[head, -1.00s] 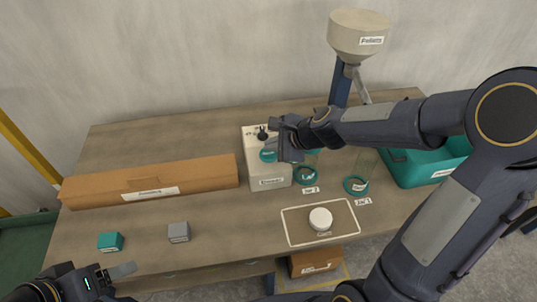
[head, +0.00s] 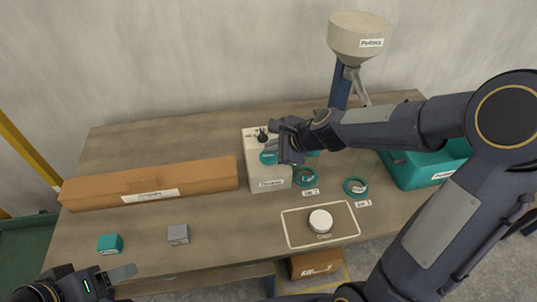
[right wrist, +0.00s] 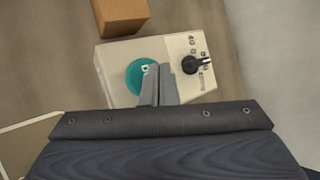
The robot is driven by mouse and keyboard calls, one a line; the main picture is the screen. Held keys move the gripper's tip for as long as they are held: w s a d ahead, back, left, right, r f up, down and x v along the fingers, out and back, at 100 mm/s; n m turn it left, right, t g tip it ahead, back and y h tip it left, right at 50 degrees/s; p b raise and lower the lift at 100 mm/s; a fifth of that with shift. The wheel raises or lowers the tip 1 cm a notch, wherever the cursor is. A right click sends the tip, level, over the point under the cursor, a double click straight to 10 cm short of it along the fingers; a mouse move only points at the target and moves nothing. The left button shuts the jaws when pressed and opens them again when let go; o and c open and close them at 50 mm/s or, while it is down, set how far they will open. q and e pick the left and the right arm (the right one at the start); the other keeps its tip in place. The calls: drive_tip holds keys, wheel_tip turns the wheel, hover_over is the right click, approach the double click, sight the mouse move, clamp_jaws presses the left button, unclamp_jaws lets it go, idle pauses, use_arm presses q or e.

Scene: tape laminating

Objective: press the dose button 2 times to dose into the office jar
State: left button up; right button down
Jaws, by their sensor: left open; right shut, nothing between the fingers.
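The dispenser is a pale box (head: 269,183) on the table, with a teal dose button (head: 267,157) and a black dial (head: 262,136) on top; both also show in the right wrist view, the button (right wrist: 138,76) and the dial (right wrist: 190,64). My right gripper (right wrist: 158,68) is shut and empty, its fingertips over the button's edge; I cannot tell whether they touch it. Two glass jars with teal rings, one ring (head: 305,177) beside the dispenser and one (head: 355,187) further right, stand behind small labels too blurred to read. My left gripper (head: 113,275) is open at the lower left.
A long cardboard box (head: 150,183) lies left of the dispenser. A teal block (head: 110,244) and a grey block (head: 178,234) sit in front. A white lid (head: 320,220) lies on an outlined mat. A teal bin (head: 425,168) and a pellet hopper (head: 358,36) stand at the right.

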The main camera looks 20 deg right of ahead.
sight(272, 157)
drive_tip(key=shift+f, duration=0.1)
idle(0.7)
drive_tip(key=shift+f+b, duration=0.35)
drive_tip(key=shift+b, duration=0.05)
drive_tip(key=shift+f+b, duration=0.5)
drive_tip(key=shift+f, duration=0.05)
idle(0.6)
drive_tip(key=shift+r, duration=0.1)
drive_tip(key=shift+r+p, duration=0.85)
drive_tip(key=shift+p, duration=0.1)
wheel_tip(272, 157, up, 5)
drive_tip(key=p, duration=0.5)
drive_tip(key=shift+r, duration=0.15)
